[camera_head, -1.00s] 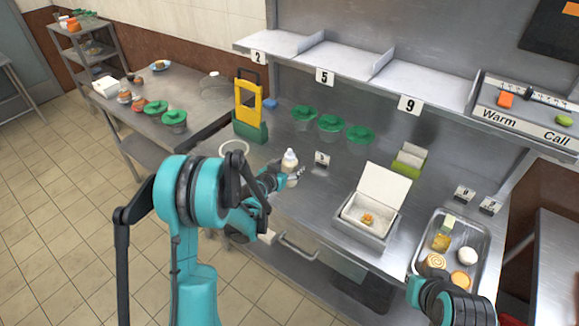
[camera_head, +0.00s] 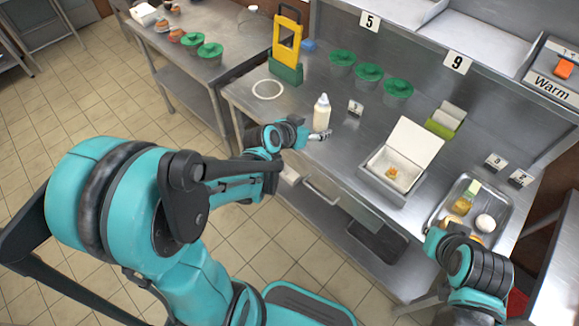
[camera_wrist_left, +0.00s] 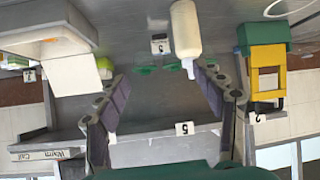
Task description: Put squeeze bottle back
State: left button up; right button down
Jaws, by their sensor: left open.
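The squeeze bottle (camera_head: 321,112), pale with a white nozzle, stands upright on the steel counter (camera_head: 350,150) near its front edge. My left gripper (camera_head: 320,135) is at its near side, low by its base, open with nothing held. A white ring (camera_head: 268,89) lies flat on the counter left of the bottle. My right arm is at the lower right; its fingers are hidden.
A yellow and green grater-like stand (camera_head: 287,45) stands behind the ring. Green-lidded tubs (camera_head: 369,76) line the back. An open white box (camera_head: 398,165) and a metal tray (camera_head: 500,205) with food are to the right. A small number tag (camera_head: 355,108) stands beside the bottle.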

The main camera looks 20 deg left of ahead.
pick_arm(q)
jog(key=s+r+n+g+y, duration=0.1)
jog(key=s+g, duration=0.1)
jog(key=s, duration=0.8)
jog(key=s+r+n+g+y, duration=0.1)
jog(key=s+g, duration=0.1)
jog(key=s, duration=0.8)
jog(key=shift+s+d+r+y, duration=0.25)
jog(key=shift+d+r+y, duration=0.05)
jog(key=shift+d+y, duration=0.15)
